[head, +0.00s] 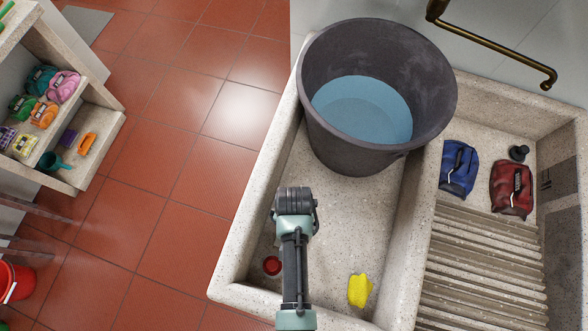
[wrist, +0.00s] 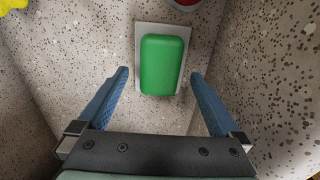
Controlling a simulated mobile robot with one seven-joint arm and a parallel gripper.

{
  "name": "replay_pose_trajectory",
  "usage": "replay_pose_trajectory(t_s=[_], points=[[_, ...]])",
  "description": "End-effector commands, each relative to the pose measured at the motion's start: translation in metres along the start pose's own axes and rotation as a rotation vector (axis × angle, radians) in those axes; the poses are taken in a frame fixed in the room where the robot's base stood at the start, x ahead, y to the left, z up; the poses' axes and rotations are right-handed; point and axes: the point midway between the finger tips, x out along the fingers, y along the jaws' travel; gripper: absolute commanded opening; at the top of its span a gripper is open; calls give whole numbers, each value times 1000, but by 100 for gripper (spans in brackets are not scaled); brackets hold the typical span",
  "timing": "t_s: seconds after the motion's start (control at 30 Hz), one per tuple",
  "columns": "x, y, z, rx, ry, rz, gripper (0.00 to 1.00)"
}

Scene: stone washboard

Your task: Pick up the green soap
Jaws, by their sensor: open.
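The green soap (wrist: 162,65) is a rounded block in the wrist view. It lies on a pale rectangular plate (wrist: 144,32) on the speckled stone. My gripper (wrist: 160,82) is open, with one blue finger on each side of the soap's lower end. The fingers are apart from the soap and nothing is between them in a grip. In the head view my arm (head: 293,260) reaches into the stone basin, and the soap is hidden behind it.
The stone basin (head: 245,230) has raised walls. A dark bucket of water (head: 350,160) stands at its back. A red round object (head: 272,265) and a yellow cloth (head: 360,290) lie near my arm.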

Motion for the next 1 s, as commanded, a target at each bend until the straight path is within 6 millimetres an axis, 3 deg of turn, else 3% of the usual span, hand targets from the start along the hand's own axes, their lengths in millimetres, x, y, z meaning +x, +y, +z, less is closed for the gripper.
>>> replay_pose_trajectory(t_s=[0.2, 0.47, 0.9, 0.97, 1.0], points=[[21, 0, 0, 0, 0, 0, 100], [22, 0, 0, 0, 2, 0, 98], [22, 0, 0, -1, 1, 0, 19], [22, 0, 0, -1, 1, 0, 8], [22, 0, 0, -1, 1, 0, 7]])
